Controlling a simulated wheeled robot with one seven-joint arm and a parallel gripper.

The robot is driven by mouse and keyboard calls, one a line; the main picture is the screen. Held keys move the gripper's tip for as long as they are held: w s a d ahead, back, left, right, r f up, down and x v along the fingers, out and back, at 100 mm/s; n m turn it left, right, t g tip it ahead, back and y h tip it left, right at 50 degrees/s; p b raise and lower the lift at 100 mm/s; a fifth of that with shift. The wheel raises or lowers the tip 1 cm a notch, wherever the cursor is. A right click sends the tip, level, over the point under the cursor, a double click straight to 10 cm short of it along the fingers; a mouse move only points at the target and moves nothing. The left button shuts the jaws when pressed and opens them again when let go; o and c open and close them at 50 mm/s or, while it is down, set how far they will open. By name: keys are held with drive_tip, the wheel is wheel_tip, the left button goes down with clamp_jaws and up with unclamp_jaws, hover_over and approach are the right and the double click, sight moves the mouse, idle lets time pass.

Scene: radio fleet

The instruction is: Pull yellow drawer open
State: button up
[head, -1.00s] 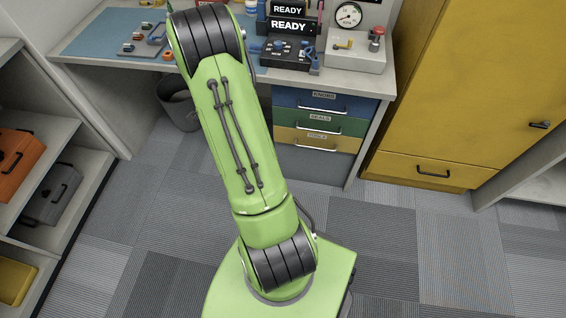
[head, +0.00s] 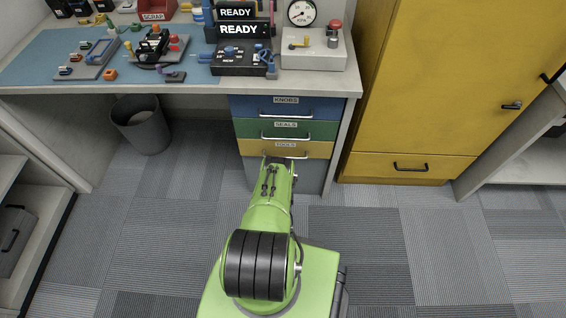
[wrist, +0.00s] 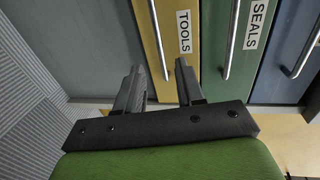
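The yellow drawer (head: 315,149), labelled TOOLS, is the lowest of the coloured drawers under the bench and looks shut. Its front (wrist: 178,15) and silver bar handle (wrist: 158,38) show in the wrist view. My gripper (wrist: 158,76) is open and empty. Its two fingers stand apart, one on each side of the line of the handle, near the handle's lower end in the picture. I cannot tell whether the handle is between the fingertips or still beyond them. In the head view my arm hides the gripper and part of the drawer's lower edge.
The green SEALS drawer (head: 322,128) and blue KNOBS drawer (head: 322,104) are above it, both shut. A yellow cabinet (head: 440,80) with a low drawer (head: 360,166) stands to the right. A grey bin (head: 142,130) stands left. The carpet in front is mostly clear.

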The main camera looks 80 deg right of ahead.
drive_tip(key=b+x, duration=0.4)
drive_tip(key=x, duration=0.7)
drive_tip(key=shift+d+f+b, duration=0.2)
drive_tip(key=shift+b, duration=0.2)
drive_tip(key=shift+c, duration=0.5)
clamp_jaws()
